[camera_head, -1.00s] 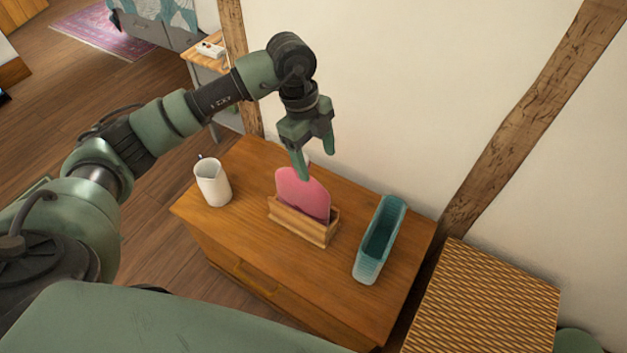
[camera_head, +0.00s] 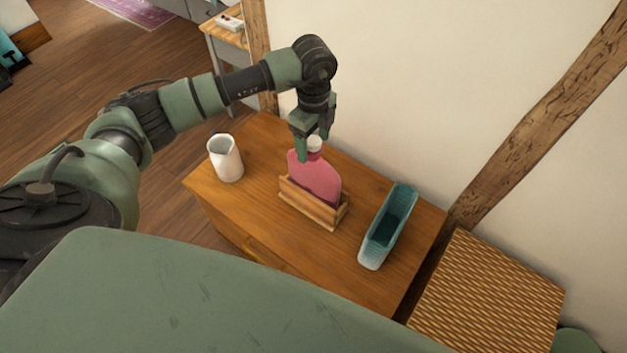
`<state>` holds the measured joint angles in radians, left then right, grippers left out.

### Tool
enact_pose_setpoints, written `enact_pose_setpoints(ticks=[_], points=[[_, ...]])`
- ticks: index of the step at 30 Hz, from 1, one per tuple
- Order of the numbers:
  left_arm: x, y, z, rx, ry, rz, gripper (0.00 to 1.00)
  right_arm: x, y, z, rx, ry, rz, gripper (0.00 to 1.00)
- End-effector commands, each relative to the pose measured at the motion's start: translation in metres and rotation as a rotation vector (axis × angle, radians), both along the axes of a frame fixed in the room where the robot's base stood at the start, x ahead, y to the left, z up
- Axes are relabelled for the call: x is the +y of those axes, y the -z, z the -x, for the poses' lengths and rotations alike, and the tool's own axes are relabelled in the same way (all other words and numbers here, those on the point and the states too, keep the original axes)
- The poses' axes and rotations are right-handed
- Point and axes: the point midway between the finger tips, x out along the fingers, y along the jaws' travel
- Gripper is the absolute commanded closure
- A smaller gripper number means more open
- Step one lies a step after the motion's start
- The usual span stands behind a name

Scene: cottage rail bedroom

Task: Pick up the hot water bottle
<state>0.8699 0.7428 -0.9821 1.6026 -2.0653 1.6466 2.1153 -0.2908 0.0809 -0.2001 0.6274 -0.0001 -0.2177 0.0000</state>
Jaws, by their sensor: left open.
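The hot water bottle (camera_head: 316,176) is pink with a pale neck and stopper at its top. It stands upright in a wooden holder (camera_head: 312,206) on the wooden cabinet. My left gripper (camera_head: 314,147) is open and points down at the top of the bottle, with its fingers around or just beside the neck. One finger hides part of the bottle's top edge, and I cannot tell whether the fingers touch it. My right gripper is not in view.
A white mug-like jug (camera_head: 226,160) stands left of the holder on the cabinet (camera_head: 268,235). A teal basket (camera_head: 388,228) lies to the right. A woven hamper (camera_head: 490,295) stands at the lower right. The wall is close behind.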

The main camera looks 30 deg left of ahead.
Motion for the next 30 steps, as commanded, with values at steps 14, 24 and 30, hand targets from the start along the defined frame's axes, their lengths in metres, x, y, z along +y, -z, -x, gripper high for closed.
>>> enact_pose_setpoints(ticks=[14, 24, 30], points=[[0.0, -0.002, -0.001, -0.004, 0.001, 0.003, 1.0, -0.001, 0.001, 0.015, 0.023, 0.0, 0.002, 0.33], [0.0, -0.007, -0.002, -0.005, 0.0, 0.003, 1.0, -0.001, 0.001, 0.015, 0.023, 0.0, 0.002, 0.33], [0.0, -0.027, -0.002, -0.008, 0.001, 0.002, 1.0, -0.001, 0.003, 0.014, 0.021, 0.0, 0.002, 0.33]])
